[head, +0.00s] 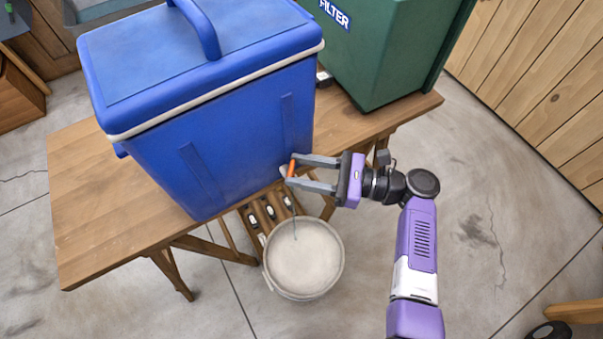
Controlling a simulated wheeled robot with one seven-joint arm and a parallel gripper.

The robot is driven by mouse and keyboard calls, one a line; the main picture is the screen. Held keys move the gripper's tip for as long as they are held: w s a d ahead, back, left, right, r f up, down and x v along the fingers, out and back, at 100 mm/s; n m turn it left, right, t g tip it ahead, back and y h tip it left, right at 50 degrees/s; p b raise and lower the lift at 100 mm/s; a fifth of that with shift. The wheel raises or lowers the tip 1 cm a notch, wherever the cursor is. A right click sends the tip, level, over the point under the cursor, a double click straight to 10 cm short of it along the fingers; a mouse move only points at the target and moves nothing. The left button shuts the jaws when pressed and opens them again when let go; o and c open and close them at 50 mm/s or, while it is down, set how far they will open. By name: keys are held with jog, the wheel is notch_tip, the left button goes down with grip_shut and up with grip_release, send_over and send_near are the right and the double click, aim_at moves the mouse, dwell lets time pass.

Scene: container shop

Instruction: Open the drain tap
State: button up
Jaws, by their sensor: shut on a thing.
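A blue cooler (205,130) with a closed lid and a carry handle stands on a wooden table (85,235). The drain tap, with an orange lever (292,168), is low at the right end of the cooler's front face. My gripper (291,172) reaches in from the right and is shut on the orange lever, one finger on each side of it. The tap's body is partly hidden by the fingers. A thin pale-blue line, like a trickle of water, runs down below the tap into a whitish bucket (271,275) on the floor.
A green container (390,60) labelled FILTER stands behind, on the table's right end. A slatted wooden rack (256,215) with small items is under the table, behind the bucket. Wood-panelled doors (540,80) line the right. The floor at right is mostly clear.

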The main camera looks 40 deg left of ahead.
dwell(0.4)
jog(key=o, duration=1.4)
jog(key=shift+r+p, duration=0.1)
jog(key=shift+p, duration=0.2)
